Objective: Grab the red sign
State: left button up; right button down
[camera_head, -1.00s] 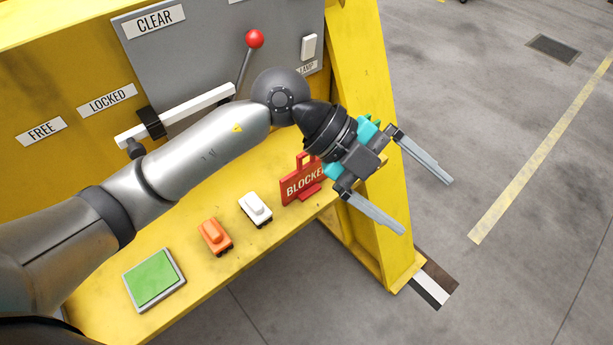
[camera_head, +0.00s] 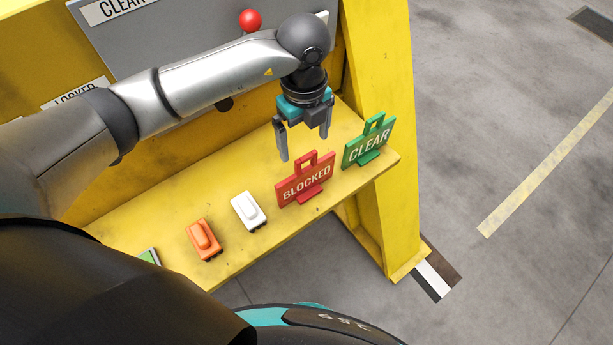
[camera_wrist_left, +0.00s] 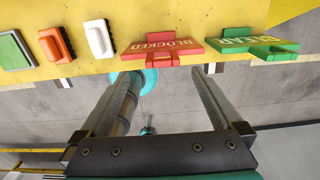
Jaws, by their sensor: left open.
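The red sign (camera_head: 305,182), lettered BLOCKED with a loop handle on top, stands upright on the yellow shelf (camera_head: 165,215). My left gripper (camera_head: 304,150) is open and empty, its fingers pointing down just behind and above the sign's handle, without clear contact. In the left wrist view, the red sign (camera_wrist_left: 162,47) lies beyond and between the two spread fingertips (camera_wrist_left: 168,70). My right gripper is not in view.
A green CLEAR sign (camera_head: 369,142) stands close to the right of the red sign. A white toy-like block (camera_head: 248,211) and an orange one (camera_head: 204,240) sit to its left. A yellow post (camera_head: 385,100) rises at the shelf's right end.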

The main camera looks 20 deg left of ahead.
aim_at(306, 157)
pick_arm(q)
notch_tip(306, 157, down, 4)
jog(key=shift+r, duration=0.25)
notch_tip(306, 157, down, 4)
jog(key=shift+w+d+r, duration=0.1)
jog(key=shift+d+r, duration=0.05)
jog(key=shift+r, duration=0.1)
jog(key=shift+f, duration=0.55)
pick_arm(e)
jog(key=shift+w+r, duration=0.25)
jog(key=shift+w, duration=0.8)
pick_arm(q)
jog(key=shift+c, duration=0.6)
grip_shut()
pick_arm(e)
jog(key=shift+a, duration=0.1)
